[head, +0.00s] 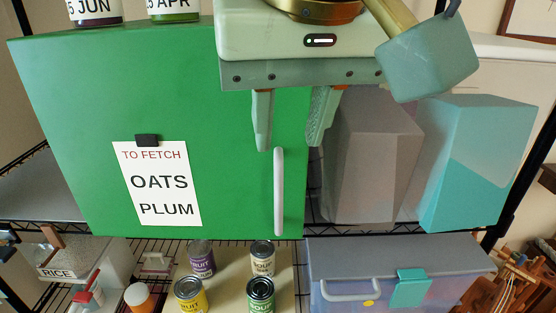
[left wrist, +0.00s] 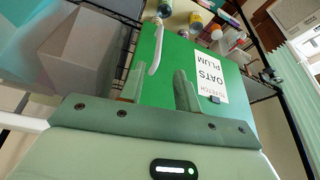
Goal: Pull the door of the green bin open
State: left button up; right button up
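The green bin's door (head: 80,120) fills the left and middle of the head view and looks shut. Its pale upright bar handle (head: 279,190) is near the door's right edge; the handle also shows in the left wrist view (left wrist: 157,48). My left gripper (head: 291,140) is open and empty, in front of the door's upper right part. Its fingers point down toward the handle, whose top lies between and just below the fingertips in the head view. In the left wrist view the fingers (left wrist: 158,80) are apart, with the handle beyond them. My right gripper is out of view.
A note (head: 160,183) reading OATS and PLUM hangs on the door. Jars (head: 94,10) stand on top of the bin. Grey (head: 365,165) and teal (head: 480,165) boxes stand to the right. Cans (head: 260,290) and a lidded box (head: 400,270) sit on the shelf below.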

pick_arm(q)
send_over(279, 185)
jog(key=s, duration=0.2)
jog(key=f, duration=0.5)
jog(key=shift+d+b, duration=0.2)
jog(key=shift+b, duration=0.1)
jog(key=x, duration=0.5)
jog(key=shift+f, duration=0.4)
jog(key=shift+w+f, duration=0.4)
jog(key=shift+f, duration=0.05)
jog(key=shift+s, duration=0.1)
grip_shut()
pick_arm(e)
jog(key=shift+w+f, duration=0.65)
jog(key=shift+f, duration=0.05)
